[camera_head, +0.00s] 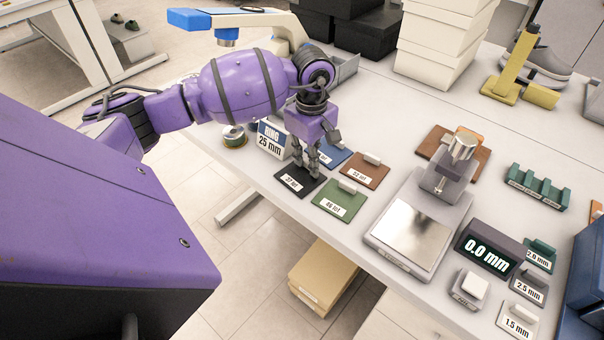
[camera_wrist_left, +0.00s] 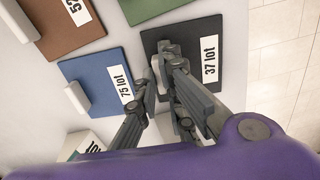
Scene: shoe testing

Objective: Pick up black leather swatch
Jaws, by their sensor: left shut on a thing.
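The black leather swatch (camera_head: 294,188) lies on the near left part of the white table, with a white label reading 37 lot. It also shows in the left wrist view (camera_wrist_left: 205,45), under my fingers. My left gripper (camera_head: 318,168) comes down from above over the swatch's far right corner. In the left wrist view, its fingers (camera_wrist_left: 165,80) are closed around the pale tab on the swatch, which they partly hide. The swatch appears flat on the table; I cannot tell whether it is lifted. My right gripper is not in view.
Green (camera_head: 340,203), brown (camera_head: 364,173) and blue (camera_head: 333,158) swatches lie close by. The table's front edge is near the black swatch.

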